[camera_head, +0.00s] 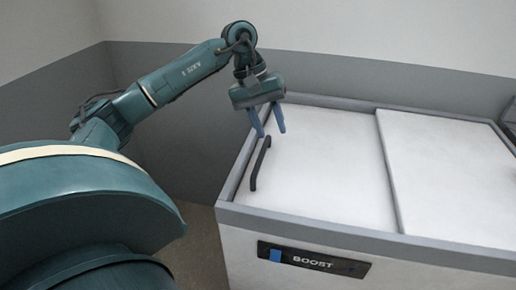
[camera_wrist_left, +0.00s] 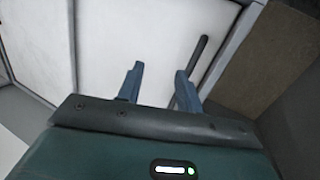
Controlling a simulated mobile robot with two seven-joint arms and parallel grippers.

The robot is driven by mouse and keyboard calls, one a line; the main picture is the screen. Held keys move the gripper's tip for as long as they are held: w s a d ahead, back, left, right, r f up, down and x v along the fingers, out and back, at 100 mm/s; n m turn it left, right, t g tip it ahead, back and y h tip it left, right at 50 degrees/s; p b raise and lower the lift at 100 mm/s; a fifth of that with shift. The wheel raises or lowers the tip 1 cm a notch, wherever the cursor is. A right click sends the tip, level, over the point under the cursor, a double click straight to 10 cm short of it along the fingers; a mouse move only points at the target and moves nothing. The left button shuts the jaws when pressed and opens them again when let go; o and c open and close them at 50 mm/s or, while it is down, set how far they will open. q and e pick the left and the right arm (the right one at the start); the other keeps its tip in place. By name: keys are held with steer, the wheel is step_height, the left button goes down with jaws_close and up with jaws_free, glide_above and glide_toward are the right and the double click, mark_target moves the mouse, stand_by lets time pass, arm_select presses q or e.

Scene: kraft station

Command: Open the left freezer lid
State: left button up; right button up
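The freezer (camera_head: 235,250) is a white chest with a grey rim. Its left lid (camera_head: 325,165) is white and lies shut, with a dark bar handle (camera_head: 260,163) along its left side. My left gripper (camera_head: 270,133) is open above the far end of the handle, fingers pointing down, with nothing between them. In the left wrist view the left lid (camera_wrist_left: 115,38) fills the upper middle. The handle (camera_wrist_left: 200,60) runs beside the right finger of the open gripper (camera_wrist_left: 158,80), outside the gap; touching cannot be told. My right gripper is not in view.
The right lid (camera_head: 455,175) lies shut, its edge overlapping beside the left lid. A dark BOOST label (camera_head: 313,259) is on the freezer front. Grey-and-white walls stand behind and left. Bare floor (camera_head: 205,250) shows left of the freezer.

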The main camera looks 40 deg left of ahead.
arm_select(q)
step_height(320, 180, up, 2)
steer(key=y, duration=0.2)
glide_above(259, 157)
steer(key=s+a, duration=0.1)
steer(key=a, duration=0.1)
steer(key=shift+m, duration=0.4)
steer(key=x, duration=1.2)
steer(key=shift+s+a+f, duration=0.2)
steer(key=shift+f, duration=0.15)
steer(key=shift+c, duration=0.4)
jaws_close()
